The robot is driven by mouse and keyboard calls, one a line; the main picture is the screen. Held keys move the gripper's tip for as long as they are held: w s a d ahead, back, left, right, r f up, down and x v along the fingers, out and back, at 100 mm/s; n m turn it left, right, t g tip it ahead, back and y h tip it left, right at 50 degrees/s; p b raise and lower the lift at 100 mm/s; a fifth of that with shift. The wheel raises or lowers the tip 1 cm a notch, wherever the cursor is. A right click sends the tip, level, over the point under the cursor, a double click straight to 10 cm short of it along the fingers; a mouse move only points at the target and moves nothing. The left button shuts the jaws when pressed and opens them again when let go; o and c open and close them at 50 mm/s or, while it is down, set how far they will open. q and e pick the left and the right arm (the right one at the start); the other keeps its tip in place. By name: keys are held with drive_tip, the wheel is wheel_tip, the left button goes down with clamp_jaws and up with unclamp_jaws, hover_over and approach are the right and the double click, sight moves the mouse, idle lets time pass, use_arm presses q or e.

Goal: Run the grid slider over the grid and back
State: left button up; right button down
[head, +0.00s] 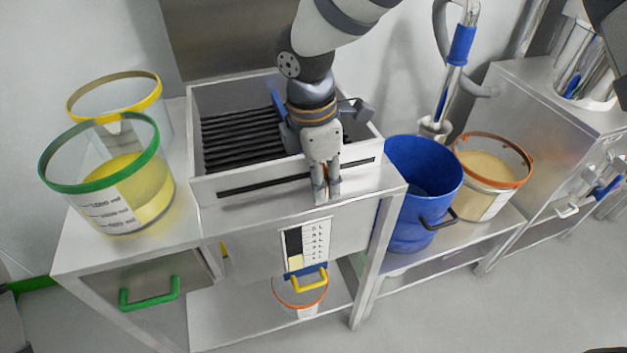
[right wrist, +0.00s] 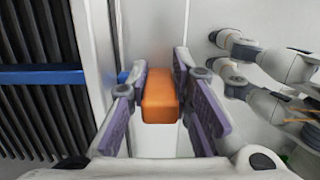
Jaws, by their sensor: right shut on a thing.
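The grid (head: 240,140), a set of dark parallel bars, lies in an open metal box on the bench in the head view; it also shows at the left of the right wrist view (right wrist: 30,115). The grid slider's blue bar (right wrist: 45,75) crosses the grid, and part of it (head: 278,103) shows beside my right arm. My right gripper (head: 326,192) is at the box's front wall, right of its middle. In the right wrist view its fingers are shut on the slider's orange handle (right wrist: 160,95). My left gripper is not in view.
Green-rimmed (head: 150,185) and yellow-rimmed (head: 150,100) clear tubs stand left of the box. A blue bucket (head: 415,190) and an orange-rimmed tub (head: 490,180) stand to its right. A long dark slot (head: 250,186) runs along the box's front wall.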

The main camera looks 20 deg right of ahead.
sight(380, 181)
drive_tip(key=d, duration=1)
drive_tip(key=shift+s+d+r, duration=0.1)
drive_tip(key=shift+d, duration=0.3)
drive_tip(key=c, duration=1.4)
unclamp_jaws()
drive_tip(key=shift+o, duration=0.2)
drive_tip(key=shift+s, duration=0.1)
